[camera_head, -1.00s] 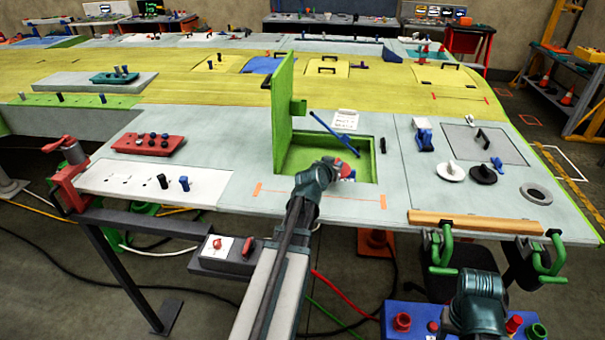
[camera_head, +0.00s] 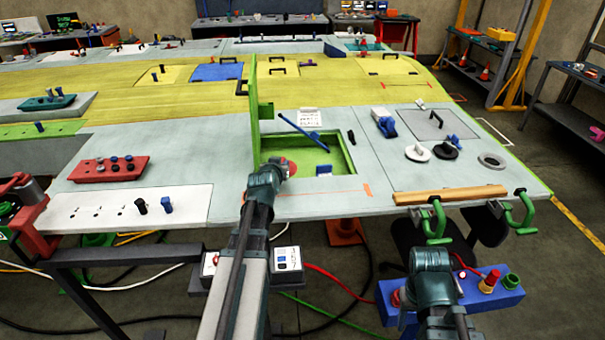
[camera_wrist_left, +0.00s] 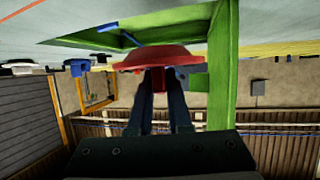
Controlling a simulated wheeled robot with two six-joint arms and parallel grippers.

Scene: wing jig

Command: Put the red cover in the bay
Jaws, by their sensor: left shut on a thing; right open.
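The red cover (camera_head: 291,168) is a shallow round piece held in my left gripper (camera_head: 280,172), by the front left corner of the bay. In the left wrist view the red cover (camera_wrist_left: 156,58) sits across the tips of the shut fingers (camera_wrist_left: 160,108), dish outward. The bay (camera_head: 349,152) is a green-walled recess in the grey panel, with its green lid (camera_head: 254,118) standing upright at its left. The cover appears above panel level, outside the recess; its exact height is unclear. My right gripper (camera_head: 432,254) is low at the table's front, jaws mostly hidden behind the wrist.
A blue rod (camera_head: 303,132) leans across the bay, and a small blue piece (camera_head: 324,170) shows inside. A wooden strip (camera_head: 450,195) and green clamps (camera_head: 437,222) line the front edge.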

